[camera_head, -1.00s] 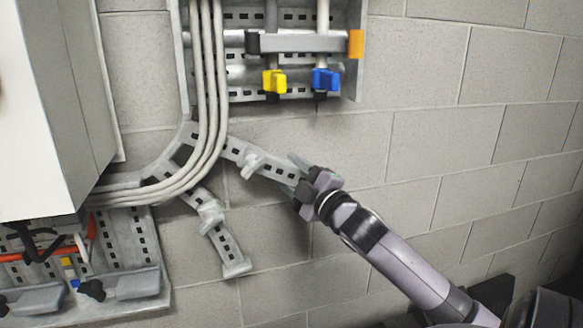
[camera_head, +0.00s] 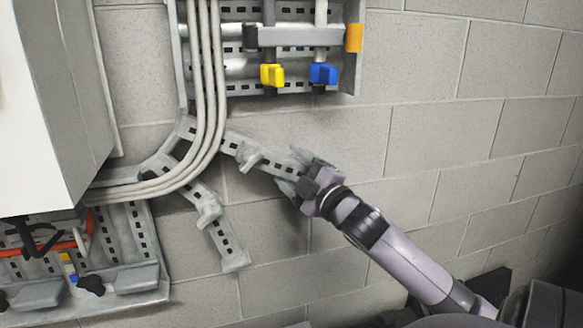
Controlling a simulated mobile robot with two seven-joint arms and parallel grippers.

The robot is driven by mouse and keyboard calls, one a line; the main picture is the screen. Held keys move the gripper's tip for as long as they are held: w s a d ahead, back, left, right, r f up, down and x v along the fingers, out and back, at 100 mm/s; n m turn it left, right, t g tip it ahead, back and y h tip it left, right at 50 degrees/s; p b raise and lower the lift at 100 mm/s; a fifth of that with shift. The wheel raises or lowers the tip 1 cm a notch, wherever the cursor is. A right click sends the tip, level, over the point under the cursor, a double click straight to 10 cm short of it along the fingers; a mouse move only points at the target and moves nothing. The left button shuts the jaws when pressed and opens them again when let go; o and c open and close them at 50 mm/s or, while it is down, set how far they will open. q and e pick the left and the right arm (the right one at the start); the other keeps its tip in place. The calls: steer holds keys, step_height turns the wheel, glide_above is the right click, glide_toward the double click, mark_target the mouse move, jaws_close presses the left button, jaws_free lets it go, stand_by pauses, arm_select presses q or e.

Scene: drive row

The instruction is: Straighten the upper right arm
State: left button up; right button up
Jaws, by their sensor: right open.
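The upper right arm (camera_head: 235,142) is a grey slotted metal strip. It runs from the cable bend down to the right, with a raised bracket partway along it. Its far end reaches my right gripper (camera_head: 297,172), which is open with its fingers around or beside that end; I cannot tell whether they touch it. A second slotted arm (camera_head: 221,235) hangs below, bent down to the right, with its lower end free. My left gripper is not in view.
Several pale cables (camera_head: 206,100) curve down past the arms' root. A panel with a yellow handle (camera_head: 271,75) and a blue handle (camera_head: 323,74) is above. A white cabinet (camera_head: 40,110) stands left, over a lower tray (camera_head: 125,240). The block wall (camera_head: 480,150) at right is bare.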

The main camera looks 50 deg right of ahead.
mark_target(298, 172)
steer(key=shift+b+v, duration=0.45)
steer(key=shift+v, duration=2.8)
